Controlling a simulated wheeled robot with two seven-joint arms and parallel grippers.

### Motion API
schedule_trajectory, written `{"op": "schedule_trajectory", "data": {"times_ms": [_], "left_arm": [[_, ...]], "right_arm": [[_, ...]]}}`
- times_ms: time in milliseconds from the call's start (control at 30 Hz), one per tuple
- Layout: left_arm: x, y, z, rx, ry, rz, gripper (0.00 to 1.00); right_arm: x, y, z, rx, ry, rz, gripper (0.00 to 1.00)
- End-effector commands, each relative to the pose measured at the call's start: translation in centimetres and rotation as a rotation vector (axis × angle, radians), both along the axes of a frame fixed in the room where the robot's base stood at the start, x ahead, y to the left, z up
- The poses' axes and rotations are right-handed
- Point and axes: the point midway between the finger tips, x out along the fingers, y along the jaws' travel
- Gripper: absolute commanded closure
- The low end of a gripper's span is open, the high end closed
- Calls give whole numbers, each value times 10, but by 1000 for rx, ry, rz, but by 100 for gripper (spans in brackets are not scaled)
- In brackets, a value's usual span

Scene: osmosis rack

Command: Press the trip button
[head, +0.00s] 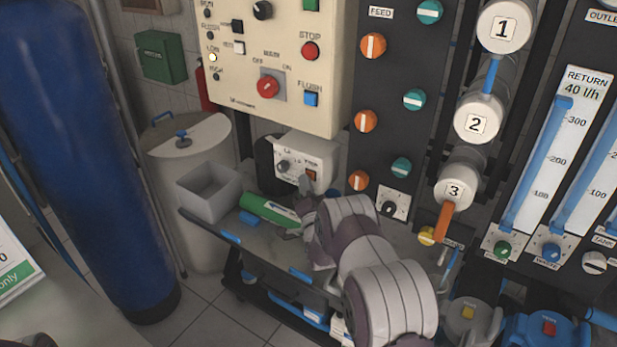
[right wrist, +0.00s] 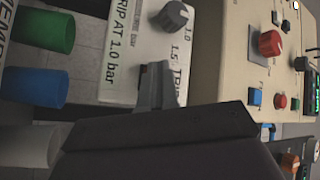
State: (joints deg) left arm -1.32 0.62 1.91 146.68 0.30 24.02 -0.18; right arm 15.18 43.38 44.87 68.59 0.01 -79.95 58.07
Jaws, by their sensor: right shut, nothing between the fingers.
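The small white box (head: 316,152) is mounted under the large cream panel and carries a dark knob (head: 283,167) and a red-orange trip button (head: 311,176). In the right wrist view the box (right wrist: 125,60) reads "TRIP AT 1.0 bar", beside its grey knob (right wrist: 172,17). My right gripper (head: 305,192) is shut and empty, with its fingertips just below the button in the head view. In the right wrist view its fingers (right wrist: 157,85) hide most of the button; only a sliver of red shows beside them. I cannot tell whether they touch.
A shelf below the box holds a grey open bin (head: 208,195) and a green cylinder (head: 268,209). The cream panel (head: 325,75) above has a red STOP button (head: 310,50) and a red rotary switch (head: 268,87). A dark valve panel (head: 390,75) stands to the right.

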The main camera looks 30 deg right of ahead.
Motion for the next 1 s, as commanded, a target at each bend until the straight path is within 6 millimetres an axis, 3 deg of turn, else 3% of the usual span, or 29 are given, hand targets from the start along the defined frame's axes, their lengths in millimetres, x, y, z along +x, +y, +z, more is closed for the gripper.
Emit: {"op": "schedule_trajectory", "data": {"times_ms": [633,1000], "left_arm": [[0,0,5,0,0,0,41],[0,0,15,0,0,0,41]], "right_arm": [[-9,16,1,0,1,1,100],[-27,47,1,1,1,2,100]]}}
